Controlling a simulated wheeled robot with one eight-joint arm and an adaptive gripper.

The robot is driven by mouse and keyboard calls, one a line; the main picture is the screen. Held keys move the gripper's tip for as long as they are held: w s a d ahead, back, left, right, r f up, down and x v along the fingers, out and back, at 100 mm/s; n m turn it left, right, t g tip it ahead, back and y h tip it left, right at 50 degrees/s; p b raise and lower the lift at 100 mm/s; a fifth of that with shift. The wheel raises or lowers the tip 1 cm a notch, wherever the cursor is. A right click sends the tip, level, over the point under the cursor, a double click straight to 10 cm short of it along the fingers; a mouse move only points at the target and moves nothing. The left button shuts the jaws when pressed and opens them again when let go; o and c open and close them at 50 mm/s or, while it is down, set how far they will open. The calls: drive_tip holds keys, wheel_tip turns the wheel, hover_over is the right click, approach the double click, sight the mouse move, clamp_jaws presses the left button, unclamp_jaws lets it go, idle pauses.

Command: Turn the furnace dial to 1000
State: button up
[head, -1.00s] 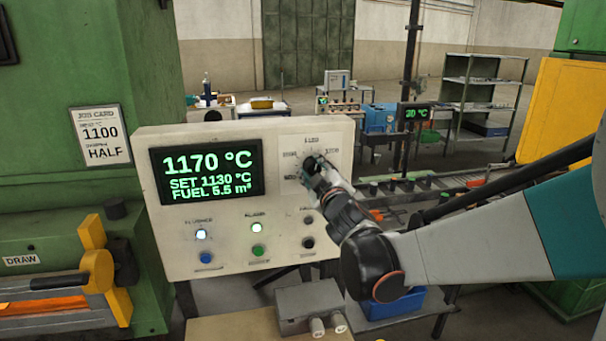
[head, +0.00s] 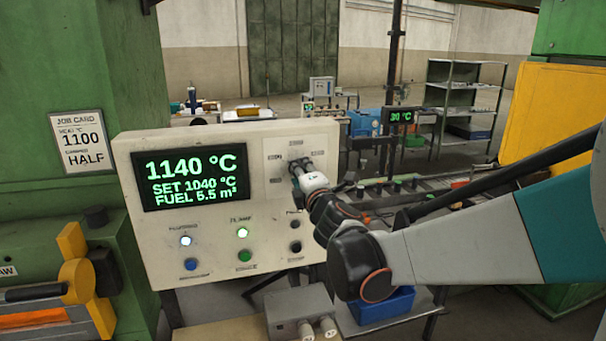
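The furnace dial sits at the upper right of the white control panel (head: 215,262) in the head view. My gripper (head: 297,168) is at the dial and covers most of it; part of the printed scale shows around it. The fingers are small and partly hidden by the wrist, so I cannot tell whether they are closed on the knob. The panel's display (head: 195,178) reads 1140 °C, SET 1040 °C and FUEL 5.5 m³.
A job card (head: 82,140) on the green furnace wall reads 1100 and HALF. Lit lamps and buttons sit below the display. A grey box (head: 300,312) with two knobs stands in front. A blue bin (head: 382,305) is under my arm.

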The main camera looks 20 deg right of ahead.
drive_tip(key=shift+s+n, duration=0.15)
drive_tip(key=shift+n, duration=1.55)
drive_tip(key=o, duration=1.1)
drive_tip(key=s, duration=1.2)
